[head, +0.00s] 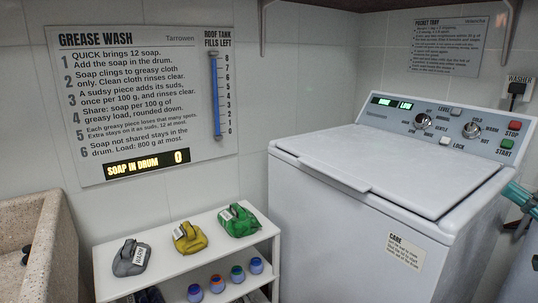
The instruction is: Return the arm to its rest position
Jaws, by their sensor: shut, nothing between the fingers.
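My gripper is not clearly seen in the head view, the only view given. I cannot make out my arm's pose. A white top-loading washer (360,190) stands at the right with its lid shut. Its control panel (440,122) has lit green displays, knobs, a red stop button (514,125) and a green start button (507,143).
A white shelf (190,262) carries grey (131,258), yellow (188,238) and green (240,220) cloth bundles, with several small jars below. A stone basin (40,225) stands at left, a wall sign (140,60) behind. An unclear teal object (520,195) is at the right edge.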

